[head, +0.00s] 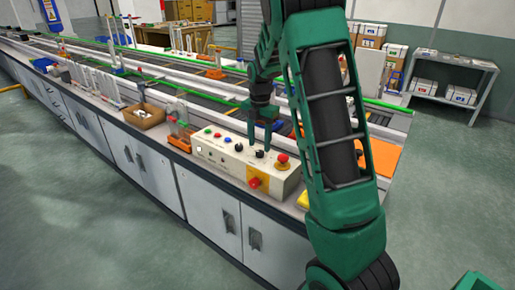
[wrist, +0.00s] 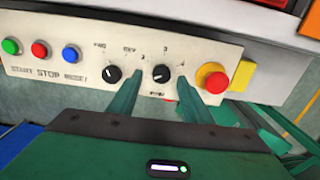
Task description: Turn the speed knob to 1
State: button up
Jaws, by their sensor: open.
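The speed knob (wrist: 160,73) is a black round dial with numbers around it, on the cream front panel (wrist: 75,47) of a control box. It also shows in the head view (head: 260,154). Its white mark is too small to read for certain. My gripper (wrist: 159,82) is open, one green finger on each side of the knob, and whether the fingers touch it I cannot tell. In the head view my gripper (head: 260,146) points down at the control box (head: 215,152).
Left of the speed knob is a FWD/REV knob (wrist: 113,74), close to my left finger. A red emergency button (wrist: 215,82) on a yellow base is close to my right finger. Green, red and blue (wrist: 70,54) buttons lie further left. A cardboard box (head: 145,117) stands along the bench.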

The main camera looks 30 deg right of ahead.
aim_at(259, 151)
notch_tip(259, 151, up, 8)
jog(key=shift+w+f, duration=0.1)
dwell(0.6)
